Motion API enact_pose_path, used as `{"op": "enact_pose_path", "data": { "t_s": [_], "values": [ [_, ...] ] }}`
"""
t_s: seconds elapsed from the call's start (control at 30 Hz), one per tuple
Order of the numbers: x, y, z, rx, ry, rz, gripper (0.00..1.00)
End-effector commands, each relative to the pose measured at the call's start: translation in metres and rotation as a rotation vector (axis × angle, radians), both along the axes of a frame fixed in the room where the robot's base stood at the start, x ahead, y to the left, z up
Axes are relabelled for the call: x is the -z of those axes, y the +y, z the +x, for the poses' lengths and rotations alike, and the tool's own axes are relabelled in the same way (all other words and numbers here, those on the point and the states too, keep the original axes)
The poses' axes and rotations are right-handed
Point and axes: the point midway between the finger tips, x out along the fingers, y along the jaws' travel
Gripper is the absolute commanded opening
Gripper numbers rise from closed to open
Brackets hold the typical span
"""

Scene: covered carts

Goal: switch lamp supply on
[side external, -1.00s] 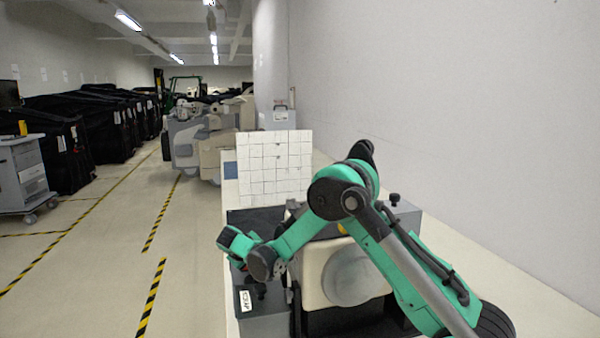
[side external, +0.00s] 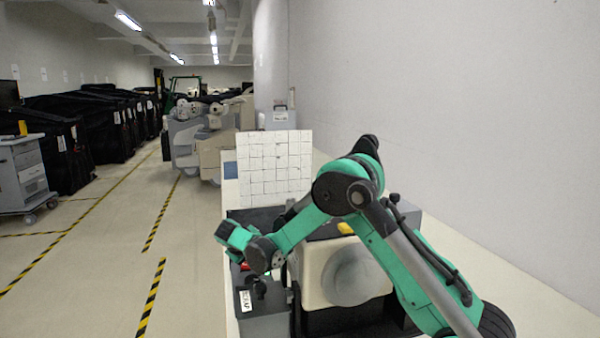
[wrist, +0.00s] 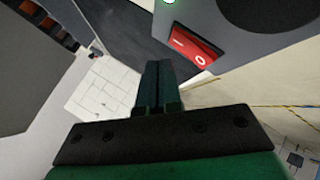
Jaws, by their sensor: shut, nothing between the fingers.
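A red rocker switch (wrist: 195,47) marked I and O sits in the face of a grey box (wrist: 235,52) in the wrist view. In the side view, the grey box (side external: 265,326) stands at the bench's left edge, with a bit of red (side external: 243,267) showing below my wrist. My gripper (wrist: 158,64) is shut and empty. Its fingertips are just left of the switch in the wrist view, apparently clear of it. I cannot tell which side of the rocker is pressed. The fingertips are hard to make out in the side view.
A white-labelled black knob area (side external: 258,290) is on the grey box. A cream housing with a round front (side external: 350,275) stands right beside it. A white tiled panel (side external: 275,165) stands behind. Open floor lies left of the bench.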

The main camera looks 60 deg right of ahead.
Motion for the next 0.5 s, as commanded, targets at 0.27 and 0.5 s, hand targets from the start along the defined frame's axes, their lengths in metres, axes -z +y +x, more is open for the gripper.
{"op": "enact_pose_path", "data": {
  "t_s": [0.27,0.5],
  "values": [
    [-0.020,0.002,0.002,0.000,0.000,0.000,0.00],
    [-0.042,0.004,0.004,0.000,0.000,0.000,0.00]
  ]
}}
